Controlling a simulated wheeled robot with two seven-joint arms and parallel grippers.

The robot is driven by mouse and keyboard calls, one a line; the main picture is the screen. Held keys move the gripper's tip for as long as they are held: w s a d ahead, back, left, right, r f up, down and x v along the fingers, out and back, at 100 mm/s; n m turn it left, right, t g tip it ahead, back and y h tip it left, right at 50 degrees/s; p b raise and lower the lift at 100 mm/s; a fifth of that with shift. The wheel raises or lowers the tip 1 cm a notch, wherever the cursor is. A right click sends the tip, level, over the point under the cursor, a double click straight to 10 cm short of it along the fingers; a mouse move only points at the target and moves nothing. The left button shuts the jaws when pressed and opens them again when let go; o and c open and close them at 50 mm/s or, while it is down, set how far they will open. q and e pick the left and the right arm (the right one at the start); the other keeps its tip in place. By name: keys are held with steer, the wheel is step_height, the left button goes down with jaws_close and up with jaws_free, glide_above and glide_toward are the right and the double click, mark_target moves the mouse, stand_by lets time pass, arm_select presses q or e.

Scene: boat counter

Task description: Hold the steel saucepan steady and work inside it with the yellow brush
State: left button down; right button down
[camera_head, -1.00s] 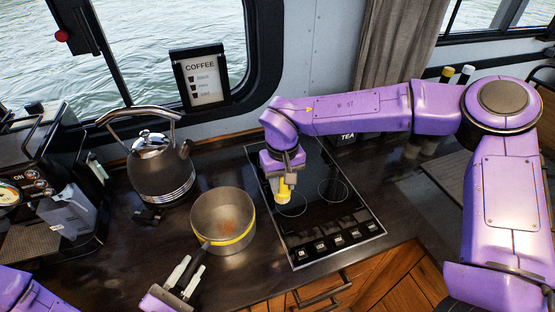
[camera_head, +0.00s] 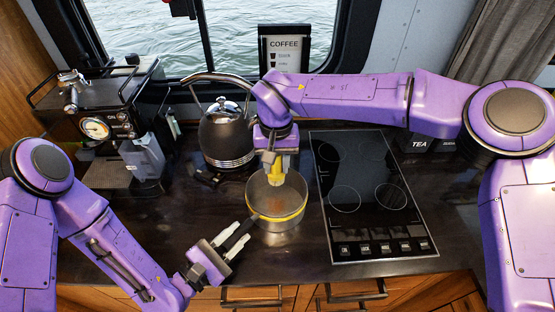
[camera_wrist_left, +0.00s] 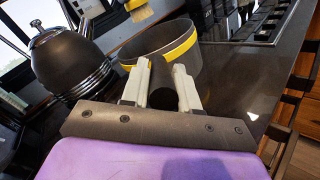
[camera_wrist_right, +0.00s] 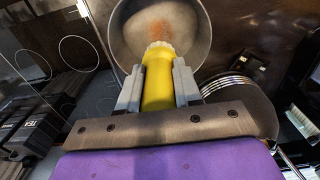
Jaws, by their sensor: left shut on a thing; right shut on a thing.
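The steel saucepan (camera_head: 277,222) with a yellow band stands on the dark counter, left of the hob. A reddish-brown stain (camera_wrist_right: 160,29) marks its inside bottom. My left gripper (camera_head: 238,237) is shut on the saucepan's black handle; the handle (camera_wrist_left: 186,92) shows between the fingers in the left wrist view. My right gripper (camera_head: 277,160) is shut on the yellow brush (camera_head: 276,174) and holds it upright over the saucepan's far part. In the right wrist view the brush (camera_wrist_right: 158,80) points toward the pan. I cannot tell whether its tip touches the pan.
A black kettle (camera_head: 227,140) stands close behind the saucepan on the left. The black hob (camera_head: 370,195) lies to the right. A coffee machine (camera_head: 100,125) stands at the left back. A framed coffee sign (camera_head: 284,50) is behind. The counter in front of the kettle is mostly clear.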

steer(key=shift+f, duration=5.75)
steer(key=shift+f, duration=0.6)
steer(key=shift+d, duration=0.2)
